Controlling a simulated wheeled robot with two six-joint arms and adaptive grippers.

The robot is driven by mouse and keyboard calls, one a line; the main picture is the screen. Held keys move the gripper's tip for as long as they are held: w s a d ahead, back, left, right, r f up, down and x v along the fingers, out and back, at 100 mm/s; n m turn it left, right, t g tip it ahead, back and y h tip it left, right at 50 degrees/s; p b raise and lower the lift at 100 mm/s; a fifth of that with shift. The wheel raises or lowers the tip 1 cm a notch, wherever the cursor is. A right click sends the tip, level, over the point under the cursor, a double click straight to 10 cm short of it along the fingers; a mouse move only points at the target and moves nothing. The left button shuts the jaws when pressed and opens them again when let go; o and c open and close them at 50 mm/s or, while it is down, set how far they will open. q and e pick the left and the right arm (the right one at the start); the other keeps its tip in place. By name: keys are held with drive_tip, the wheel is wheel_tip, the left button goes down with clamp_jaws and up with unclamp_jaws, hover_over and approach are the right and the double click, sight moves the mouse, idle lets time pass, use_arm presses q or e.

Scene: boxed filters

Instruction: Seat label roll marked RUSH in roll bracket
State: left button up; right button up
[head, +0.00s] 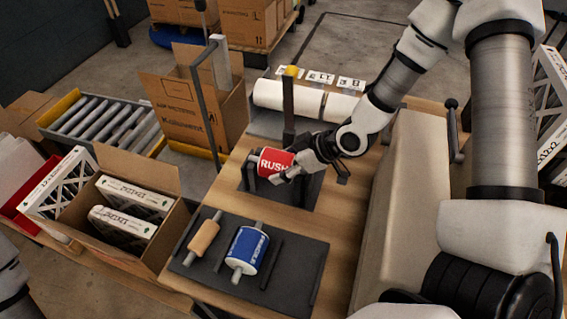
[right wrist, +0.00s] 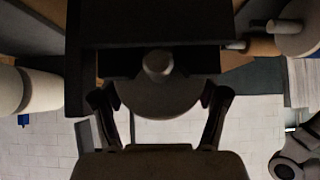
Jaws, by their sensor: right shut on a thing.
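The red label roll marked RUSH (head: 274,162) is at the roll bracket (head: 295,192), a dark base with an upright at the roll's left end. My right gripper (head: 290,172) is shut on the roll from its right side. In the right wrist view, the roll's round end (right wrist: 160,95) and core tip sit between the two fingers (right wrist: 160,108), with a dark plate close behind. The roll is over the bracket base; I cannot tell whether its core rests in the supports. My left gripper is out of view.
A dark mat (head: 300,275) in front holds a blue roll (head: 248,249) and a tan roll (head: 204,236). A white roll (head: 290,98) lies behind, near a dark post (head: 288,112). An open carton of boxed filters (head: 125,220) stands left. A beige padded block (head: 395,200) stands right.

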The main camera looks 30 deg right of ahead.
sight(283, 157)
drive_tip(key=shift+f+b, duration=0.65)
drive_tip(key=shift+f, duration=0.3)
drive_tip(key=o, duration=1.6)
wheel_tip(283, 157, up, 10)
drive_tip(key=shift+r, duration=0.1)
